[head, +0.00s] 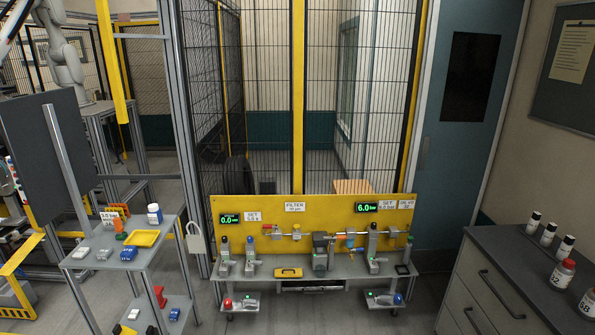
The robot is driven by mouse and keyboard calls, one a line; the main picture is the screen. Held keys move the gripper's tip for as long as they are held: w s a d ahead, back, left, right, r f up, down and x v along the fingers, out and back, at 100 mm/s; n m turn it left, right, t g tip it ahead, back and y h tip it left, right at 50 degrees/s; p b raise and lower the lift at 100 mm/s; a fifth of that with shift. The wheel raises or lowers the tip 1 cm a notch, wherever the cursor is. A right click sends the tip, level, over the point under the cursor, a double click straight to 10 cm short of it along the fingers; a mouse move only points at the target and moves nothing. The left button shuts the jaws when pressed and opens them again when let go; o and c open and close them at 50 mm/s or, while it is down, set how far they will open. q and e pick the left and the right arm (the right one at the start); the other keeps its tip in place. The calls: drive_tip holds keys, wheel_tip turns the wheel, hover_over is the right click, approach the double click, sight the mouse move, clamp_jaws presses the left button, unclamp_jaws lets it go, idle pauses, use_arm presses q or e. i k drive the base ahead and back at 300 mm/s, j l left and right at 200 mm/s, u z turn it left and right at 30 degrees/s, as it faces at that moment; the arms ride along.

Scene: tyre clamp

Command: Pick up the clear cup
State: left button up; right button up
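I cannot make out a clear cup with certainty. A yellow panel (290,216) stands at the back of a grey bench (345,266) in the middle. Several small grey fittings are on the bench in front of it. A dark grey block (320,252) under the "FILTER" label (295,207) is too small to tell whether it holds a clear part. A small orange and blue part (350,242) is to its right. Neither of my grippers can be made out in the head view.
A grey shelf cart (128,258) with a white bottle (154,214) and a yellow tray (142,238) is at the left. A grey drawer cabinet (497,285) with several bottles is at the right. Wire fencing stands behind the bench. Floor shows between bench and cabinet.

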sight(320, 270)
drive_tip(key=i+z, duration=0.15)
drive_tip(key=i, duration=0.55)
drive_tip(key=i+j+z, duration=0.1)
drive_tip(key=i, duration=0.6)
drive_tip(key=i+j+z, duration=0.15)
drive_tip(key=i, duration=0.55)
